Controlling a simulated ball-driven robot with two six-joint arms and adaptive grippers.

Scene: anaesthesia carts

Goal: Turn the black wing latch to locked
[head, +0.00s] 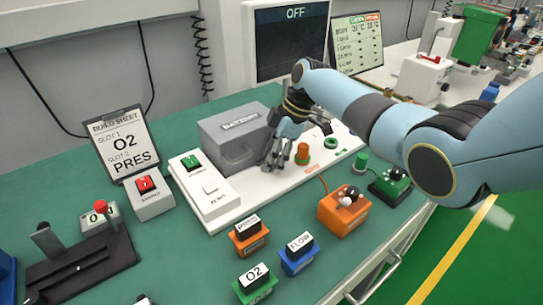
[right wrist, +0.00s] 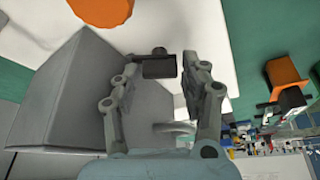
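A grey box with a label on top (head: 236,135) stands on a white base plate (head: 218,217); its side fills the left of the right wrist view (right wrist: 65,95). The black wing latch (right wrist: 160,64) shows in the right wrist view between the fingers of my right gripper (right wrist: 157,72). The fingers are apart, one on each side of it, with a visible gap; I cannot tell whether either touches it. In the head view my right gripper (head: 283,158) points down at the box's right side and hides the latch. My left gripper is out of view.
An orange round part (head: 303,153) and a green ring (head: 331,143) sit right of the gripper on the plate. An orange box with a black-and-white knob (head: 344,209) stands in front. A screen reading OFF (head: 291,42) stands behind.

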